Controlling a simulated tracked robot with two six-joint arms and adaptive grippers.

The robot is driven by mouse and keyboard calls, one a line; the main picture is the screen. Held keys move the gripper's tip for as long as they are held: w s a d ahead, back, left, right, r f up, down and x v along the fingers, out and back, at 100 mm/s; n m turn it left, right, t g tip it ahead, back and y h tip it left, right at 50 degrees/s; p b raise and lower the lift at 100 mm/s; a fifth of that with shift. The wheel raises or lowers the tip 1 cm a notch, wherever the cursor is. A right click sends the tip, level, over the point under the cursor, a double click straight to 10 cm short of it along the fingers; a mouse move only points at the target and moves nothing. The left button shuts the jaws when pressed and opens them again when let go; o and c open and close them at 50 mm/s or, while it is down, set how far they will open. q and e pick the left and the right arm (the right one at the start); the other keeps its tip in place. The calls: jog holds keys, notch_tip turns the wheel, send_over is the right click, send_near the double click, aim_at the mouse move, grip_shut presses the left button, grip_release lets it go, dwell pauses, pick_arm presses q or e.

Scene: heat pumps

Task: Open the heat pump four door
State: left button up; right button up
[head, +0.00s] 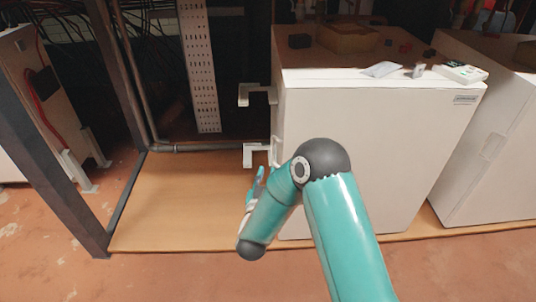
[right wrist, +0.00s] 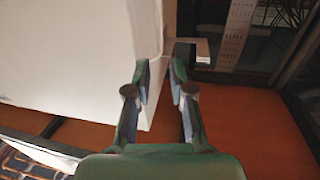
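A white heat pump cabinet (head: 375,120) stands in the middle of the head view, its front flat and closed. Its label is too small to read, so I cannot tell its number. Two pale brackets, an upper one (head: 257,92) and a lower one (head: 256,152), stick out from its left side. My right gripper (head: 261,176) is by the lower bracket, partly hidden by my forearm. In the right wrist view my right gripper (right wrist: 160,72) is open, with the cabinet's edge (right wrist: 156,108) seen between its fingers; contact is unclear. A bracket (right wrist: 191,48) shows just beyond the tips. My left gripper is out of view.
A second white cabinet (head: 490,150) stands at the right. A small device (head: 460,72) and other small items lie on the middle cabinet. A dark metal post (head: 50,140) rises at the left. The wooden platform (head: 180,205) left of the cabinet is bare.

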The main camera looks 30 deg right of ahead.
aim_at(272, 147)
jog(key=b+x, duration=0.2)
jog(key=x, duration=0.9)
jog(key=shift+w+d, duration=0.2)
jog(key=shift+w, duration=0.05)
grip_shut()
